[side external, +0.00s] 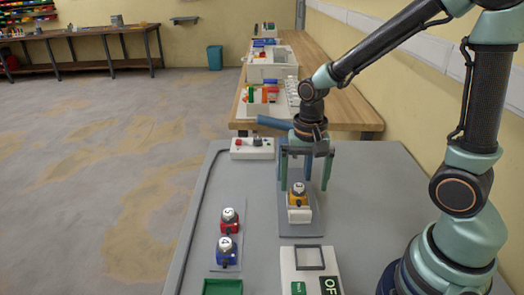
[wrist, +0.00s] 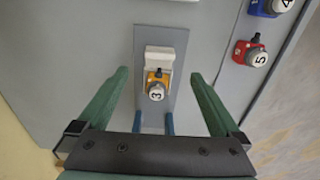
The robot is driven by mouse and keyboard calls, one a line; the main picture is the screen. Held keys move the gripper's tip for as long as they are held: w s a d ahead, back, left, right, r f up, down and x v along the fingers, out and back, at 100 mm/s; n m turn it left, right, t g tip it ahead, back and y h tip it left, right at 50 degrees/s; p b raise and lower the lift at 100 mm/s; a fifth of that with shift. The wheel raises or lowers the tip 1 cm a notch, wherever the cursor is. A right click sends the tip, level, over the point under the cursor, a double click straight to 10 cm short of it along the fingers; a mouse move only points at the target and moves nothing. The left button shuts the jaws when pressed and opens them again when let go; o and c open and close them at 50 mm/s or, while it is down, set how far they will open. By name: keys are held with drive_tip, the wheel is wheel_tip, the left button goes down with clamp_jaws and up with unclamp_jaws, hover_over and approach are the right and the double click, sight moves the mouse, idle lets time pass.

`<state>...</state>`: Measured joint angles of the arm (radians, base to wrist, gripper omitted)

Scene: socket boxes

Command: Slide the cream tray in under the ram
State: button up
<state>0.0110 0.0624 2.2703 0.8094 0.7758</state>
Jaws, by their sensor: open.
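The cream tray (side external: 299,215) sits on a grey base plate (side external: 302,230), and it also shows in the wrist view (wrist: 159,55). A yellow box marked 3 (side external: 298,197) is on or against the tray; the wrist view shows this box too (wrist: 157,82). The blue uprights of the ram stand (wrist: 168,123) rise behind the tray in the side view, and a blue lever (side external: 271,124) sticks out left. The ram itself is mostly hidden by my gripper. My gripper (side external: 303,184) is open and points down, with its green fingers (wrist: 160,73) wide apart on either side, holding nothing.
A red box marked 5 (side external: 229,221) and a blue box marked 4 (side external: 226,252) stand on a grey strip at left. A white button box (side external: 252,148) is behind.

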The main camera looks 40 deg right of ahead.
sight(301, 211)
wheel_tip(301, 211, down, 8)
drive_tip(key=shift+f, duration=0.25)
